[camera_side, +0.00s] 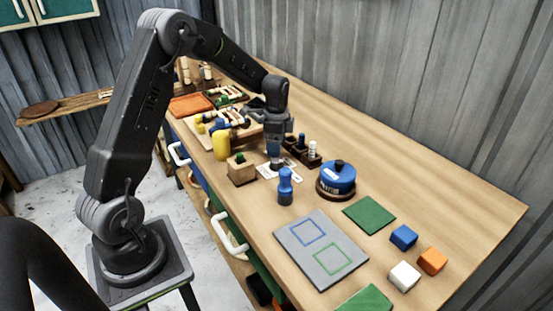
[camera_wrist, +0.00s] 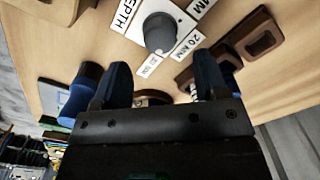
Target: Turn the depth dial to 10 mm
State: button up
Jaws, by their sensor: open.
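The depth dial (camera_wrist: 160,32) is a dark grey round knob on a white plate, with labels around it on the wooden bench. In the side view my gripper (camera_side: 274,150) points down over the white label plate (camera_side: 267,174) and hides most of the dial.
Close by are a blue bottle-shaped piece (camera_side: 285,187), a blue round tin (camera_side: 337,178), a wooden block with a green top (camera_side: 241,170) and a yellow cylinder (camera_side: 221,146). A dark rack (camera_side: 303,152) stands behind. A grey board (camera_side: 320,250) and coloured cubes lie in front.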

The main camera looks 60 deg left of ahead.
aim_at(276, 159)
jog(key=shift+f, duration=2.8)
jog(key=shift+c, duration=0.3)
jog(key=c, duration=0.9)
